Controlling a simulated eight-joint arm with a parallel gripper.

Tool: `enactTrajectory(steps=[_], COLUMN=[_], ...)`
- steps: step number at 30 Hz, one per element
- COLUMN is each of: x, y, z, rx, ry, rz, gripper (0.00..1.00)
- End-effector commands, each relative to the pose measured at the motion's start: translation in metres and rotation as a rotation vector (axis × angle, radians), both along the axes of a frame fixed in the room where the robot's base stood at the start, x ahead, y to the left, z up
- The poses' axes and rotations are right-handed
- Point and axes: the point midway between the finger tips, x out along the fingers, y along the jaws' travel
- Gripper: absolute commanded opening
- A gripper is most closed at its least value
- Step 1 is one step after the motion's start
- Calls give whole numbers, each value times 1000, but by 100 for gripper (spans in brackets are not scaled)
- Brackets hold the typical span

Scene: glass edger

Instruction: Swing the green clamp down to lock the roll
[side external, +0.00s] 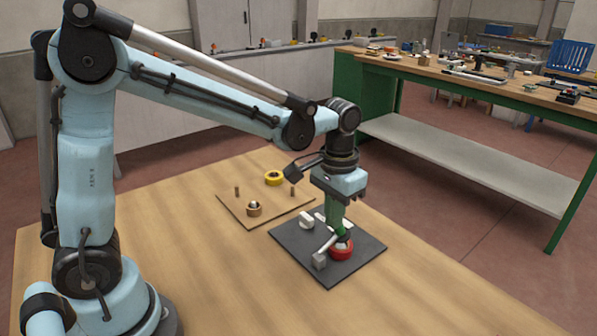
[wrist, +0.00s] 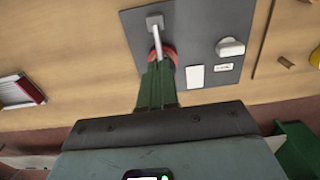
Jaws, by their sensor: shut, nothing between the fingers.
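A red roll (side external: 341,251) sits on the dark grey plate (side external: 292,240) on the table. It also shows in the wrist view (wrist: 171,50), partly hidden by my fingers. A pale bar (side external: 328,244) runs from a light grey block (side external: 319,261) on the plate to the top of the roll. My gripper (side external: 342,232) points down over the roll, its green fingers shut and empty, tips at or very near the bar's end. The fingers also show in the wrist view (wrist: 160,65). I cannot tell a green clamp apart from my green fingers.
A white rounded piece (side external: 306,220) stands on the plate. Behind is a wooden board (side external: 232,212) with pegs, a brown roll (side external: 254,209) and a yellow roll (side external: 274,178). The table right of the plate is clear. A green-legged bench (side external: 480,90) stands farther back.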

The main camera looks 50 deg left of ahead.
Motion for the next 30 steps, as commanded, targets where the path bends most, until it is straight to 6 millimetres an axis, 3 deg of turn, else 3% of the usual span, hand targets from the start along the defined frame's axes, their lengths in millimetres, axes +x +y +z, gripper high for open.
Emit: enactTrajectory(steps=[17,30], x=[3,3], y=[0,0], z=[-15,10], rx=[0,0], ry=[0,0], rz=[0,0], gripper=[0,0])
